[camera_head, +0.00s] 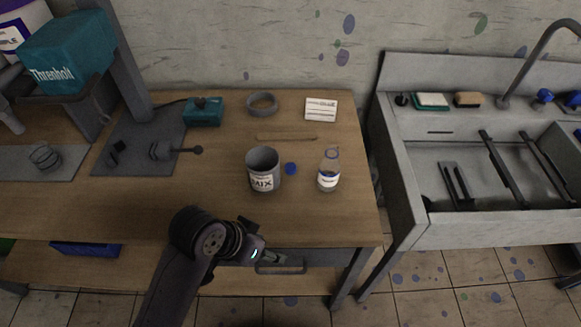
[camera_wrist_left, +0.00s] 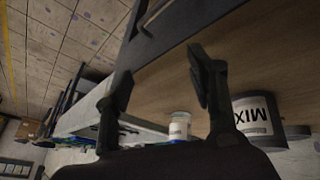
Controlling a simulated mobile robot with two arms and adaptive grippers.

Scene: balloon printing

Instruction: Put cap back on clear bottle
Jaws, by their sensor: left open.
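The clear bottle (camera_head: 328,170) stands upright on the wooden table, with a white label and an open-looking neck. The blue cap (camera_head: 291,168) lies on the table just left of the bottle, beside the grey MIX cup (camera_head: 263,170). My left gripper (camera_head: 280,257) is at the table's front edge, in front of the cup and cap, apart from both. In the left wrist view its two fingers (camera_wrist_left: 162,75) are spread and empty. That view also shows the bottle (camera_wrist_left: 180,127) and the MIX cup (camera_wrist_left: 258,118). My right gripper is not in view.
A stirring stick (camera_head: 287,138), a grey ring (camera_head: 262,103) and a white card (camera_head: 321,109) lie farther back. A teal device (camera_head: 203,112) stands at the back left. A sink (camera_head: 480,165) is to the right. A drawer handle (camera_head: 280,268) is below the front edge.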

